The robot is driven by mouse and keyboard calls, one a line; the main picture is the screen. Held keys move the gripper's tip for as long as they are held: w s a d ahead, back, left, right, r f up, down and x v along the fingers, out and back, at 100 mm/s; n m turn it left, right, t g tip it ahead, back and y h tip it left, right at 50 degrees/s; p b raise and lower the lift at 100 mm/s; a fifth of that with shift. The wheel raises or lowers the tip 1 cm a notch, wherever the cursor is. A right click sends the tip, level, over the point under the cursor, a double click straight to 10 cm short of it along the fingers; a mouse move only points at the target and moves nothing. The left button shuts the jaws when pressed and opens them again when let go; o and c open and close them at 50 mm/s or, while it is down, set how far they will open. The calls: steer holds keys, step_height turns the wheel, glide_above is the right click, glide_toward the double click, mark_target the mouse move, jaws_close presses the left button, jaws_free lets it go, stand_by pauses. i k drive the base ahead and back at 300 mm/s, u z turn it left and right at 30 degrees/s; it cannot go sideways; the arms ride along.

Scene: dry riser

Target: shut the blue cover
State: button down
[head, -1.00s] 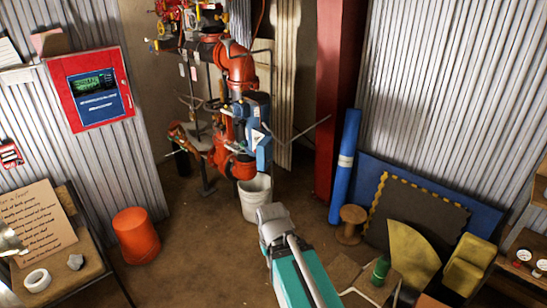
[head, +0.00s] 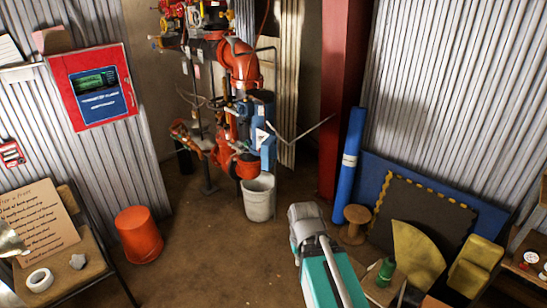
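A blue housing (head: 261,108) is fixed on the red pipework in the middle of the head view, above a white bucket. A smaller blue piece with a white label (head: 267,150) hangs low on its right side. I cannot tell surely which blue part is the cover, or how far open it stands. My teal and grey arm rises from the bottom of the view, below and to the right of the pipework, with a visible gap to it. No gripper fingers can be made out.
The white bucket (head: 258,198) stands on the floor under the pipework. A blue roll (head: 347,168), a wooden spool (head: 355,222) and leaning boards (head: 425,225) are at right. The floor between is clear.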

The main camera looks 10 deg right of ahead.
mark_target(268, 148)
steer(key=z, duration=0.1)
steer(key=i, duration=1)
steer(key=u, duration=0.1)
